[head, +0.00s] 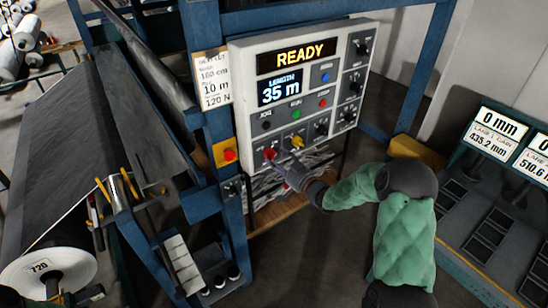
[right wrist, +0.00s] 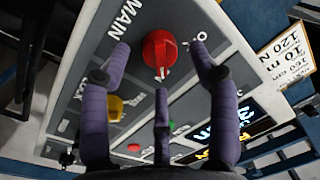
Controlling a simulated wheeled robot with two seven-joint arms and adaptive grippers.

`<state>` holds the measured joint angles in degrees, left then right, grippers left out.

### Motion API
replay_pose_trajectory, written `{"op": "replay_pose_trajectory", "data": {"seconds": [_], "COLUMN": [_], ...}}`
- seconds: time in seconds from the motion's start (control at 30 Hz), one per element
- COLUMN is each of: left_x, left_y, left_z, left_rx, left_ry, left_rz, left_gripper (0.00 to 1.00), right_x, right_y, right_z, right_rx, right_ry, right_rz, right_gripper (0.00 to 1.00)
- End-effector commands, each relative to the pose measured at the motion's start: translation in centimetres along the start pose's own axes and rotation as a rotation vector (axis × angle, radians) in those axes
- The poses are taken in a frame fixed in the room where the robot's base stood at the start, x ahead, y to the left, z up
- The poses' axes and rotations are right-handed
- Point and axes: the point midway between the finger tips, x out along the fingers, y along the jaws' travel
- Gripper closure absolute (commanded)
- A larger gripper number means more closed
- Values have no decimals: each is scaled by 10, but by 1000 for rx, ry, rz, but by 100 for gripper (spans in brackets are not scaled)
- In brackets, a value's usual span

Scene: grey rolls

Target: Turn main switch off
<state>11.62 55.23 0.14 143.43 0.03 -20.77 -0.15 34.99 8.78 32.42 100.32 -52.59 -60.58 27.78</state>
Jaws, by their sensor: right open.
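The main switch is a red rotary knob (head: 270,154) at the lower left of the white-framed control panel (head: 235,75). In the right wrist view the red knob (right wrist: 159,50) sits beside the lettering MAIN, with other lettering around it partly hidden. My right gripper (head: 284,160) is open at the panel's lower edge. In the right wrist view its purple fingers (right wrist: 160,60) stand on either side of the knob, with a third finger below it. I see no clear grip on the knob. I cannot tell which setting the knob points to. My left gripper is not in view.
A yellow knob (head: 297,141) is right beside the red one. The display (head: 293,56) reads READY, and another (head: 280,88) reads 35 m. A red button on a yellow box (head: 228,155) is on the blue post. A console (head: 490,200) stands at the right.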

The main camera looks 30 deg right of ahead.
Motion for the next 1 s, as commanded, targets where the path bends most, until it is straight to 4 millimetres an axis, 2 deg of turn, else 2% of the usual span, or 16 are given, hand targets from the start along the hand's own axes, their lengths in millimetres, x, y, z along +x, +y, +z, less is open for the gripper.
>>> {"op": "replay_pose_trajectory", "data": {"seconds": [0.2, 0.57, 0.77, 0.8, 1.0], "left_x": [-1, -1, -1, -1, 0], "left_y": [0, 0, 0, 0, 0], "left_z": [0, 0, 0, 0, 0], "left_rx": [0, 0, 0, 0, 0], "left_ry": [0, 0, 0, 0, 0], "left_rz": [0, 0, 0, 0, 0], "left_gripper": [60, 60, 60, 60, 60], "right_x": [22, 26, 26, 26, 26], "right_y": [0, 0, 0, 0, 0], "right_z": [0, 0, 0, 0, 0], "right_rx": [0, 0, 0, 0, -6], "right_ry": [0, -1, -1, -1, -1], "right_rz": [0, 1, 1, 1, 1], "right_gripper": [39, 39, 93, 95, 95]}}
